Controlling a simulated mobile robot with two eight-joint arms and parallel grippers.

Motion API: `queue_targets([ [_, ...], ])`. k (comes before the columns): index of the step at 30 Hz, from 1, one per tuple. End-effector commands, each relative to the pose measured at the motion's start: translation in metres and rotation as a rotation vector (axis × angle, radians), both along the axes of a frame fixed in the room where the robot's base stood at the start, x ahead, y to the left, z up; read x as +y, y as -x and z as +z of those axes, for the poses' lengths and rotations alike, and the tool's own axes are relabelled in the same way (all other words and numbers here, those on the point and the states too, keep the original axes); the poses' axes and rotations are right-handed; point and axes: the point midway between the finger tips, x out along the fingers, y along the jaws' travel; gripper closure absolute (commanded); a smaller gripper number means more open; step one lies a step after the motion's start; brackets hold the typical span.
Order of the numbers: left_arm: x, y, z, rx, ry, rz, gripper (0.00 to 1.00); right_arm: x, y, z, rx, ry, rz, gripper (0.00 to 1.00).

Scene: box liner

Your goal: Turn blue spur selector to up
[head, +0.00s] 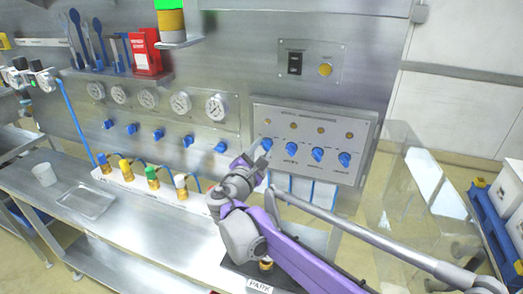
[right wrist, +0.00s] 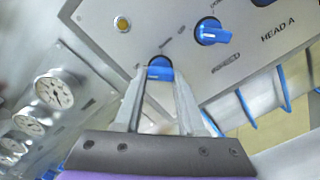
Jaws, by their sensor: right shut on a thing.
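A grey panel (head: 310,127) on the steel wall carries a row of blue selector knobs. My right gripper (head: 257,155) is at the leftmost blue knob (head: 266,144). In the right wrist view, the fingers of my right gripper (right wrist: 160,78) are shut on this blue knob (right wrist: 160,67), one on each side. The fingers hide part of the knob, and its pointing direction is hard to tell. The label beside it is too blurred to read, so I cannot confirm that it is the spur selector. My left gripper is not in view.
Other blue knobs (head: 317,154) sit close to the right on the panel. Gauges (head: 181,103) and smaller blue valves (head: 158,135) line the wall to the left. Bottles with coloured caps (head: 152,178) stand on the steel bench (head: 130,217). A clear box (head: 415,180) is at the right.

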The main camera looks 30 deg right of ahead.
Motion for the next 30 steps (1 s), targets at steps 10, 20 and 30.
queue_targets([
  [10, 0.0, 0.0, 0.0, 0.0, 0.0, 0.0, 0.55, 0.0, 0.0, 0.0, 0.003, 0.003, 0.0, 1.0],
  [20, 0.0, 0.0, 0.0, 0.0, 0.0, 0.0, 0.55, 0.0, 0.0, 0.0, 0.002, 0.001, 0.0, 0.31],
  [30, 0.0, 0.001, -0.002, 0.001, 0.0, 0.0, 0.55, 0.018, 0.014, -0.001, 0.002, 0.001, 0.004, 0.31],
])
